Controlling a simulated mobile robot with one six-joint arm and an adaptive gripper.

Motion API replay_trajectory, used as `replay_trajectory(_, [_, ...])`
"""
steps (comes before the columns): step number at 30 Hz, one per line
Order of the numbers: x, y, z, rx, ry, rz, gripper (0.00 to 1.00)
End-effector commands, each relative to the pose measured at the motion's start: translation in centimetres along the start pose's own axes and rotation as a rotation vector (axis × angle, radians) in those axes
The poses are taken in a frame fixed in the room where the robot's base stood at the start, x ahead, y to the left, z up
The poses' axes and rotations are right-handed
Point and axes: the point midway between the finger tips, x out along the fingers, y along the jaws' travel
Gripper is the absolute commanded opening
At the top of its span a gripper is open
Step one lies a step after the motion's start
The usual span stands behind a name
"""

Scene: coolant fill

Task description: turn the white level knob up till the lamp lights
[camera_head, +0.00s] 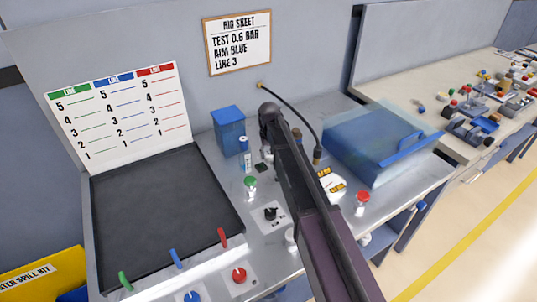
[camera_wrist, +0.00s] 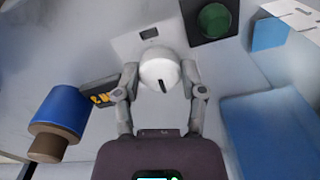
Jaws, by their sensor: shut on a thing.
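In the wrist view the white knob (camera_wrist: 158,75) is a round white cap with a short dark mark on its near side. My gripper (camera_wrist: 160,67) has one finger on each side of the knob and is shut on it. A dark green round dome (camera_wrist: 213,20) on a black square base is just beyond and to the right. It looks dull, and I cannot tell for sure that it is the lamp. In the head view my arm covers the middle of the bench, and my gripper cannot be made out there.
A blue tray (camera_wrist: 270,130) is right. The head view shows a blue bin (camera_head: 229,132), a red knob (camera_head: 239,275) and a level board (camera_head: 122,112).

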Motion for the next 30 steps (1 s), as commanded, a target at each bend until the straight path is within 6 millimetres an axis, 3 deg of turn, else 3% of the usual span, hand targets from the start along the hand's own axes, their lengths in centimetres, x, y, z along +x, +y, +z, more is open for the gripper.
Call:
replay_trajectory(21, [0.05,-0.09,0.09,0.457,-0.002,0.0,0.05])
replay_trajectory(30, [0.05,-0.1,0.1,0.539,-0.002,0.001,0.05])
